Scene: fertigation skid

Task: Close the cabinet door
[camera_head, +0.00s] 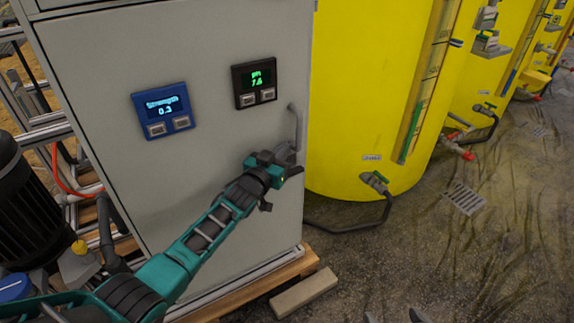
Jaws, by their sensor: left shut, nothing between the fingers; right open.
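The light grey cabinet door (215,150) fills the left middle of the head view. It looks flush with its frame; I cannot make out a gap. A grey vertical handle (299,125) sits near its right edge. A blue panel reading "Strength 0.3" (165,109) and a black pH panel (255,82) are set in its front. My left arm reaches across the door from the lower left. My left gripper (290,165) is shut and empty at the handle's lower end; contact is unclear. My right gripper (394,317) shows only its open fingertips at the bottom edge.
A large yellow tank (355,110) stands right beside the cabinet, with a valve and hose (375,182) low on its front. More yellow tanks stand behind. A wooden block (303,293) lies before the cabinet. The floor at right is open, with a drain grate (465,198).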

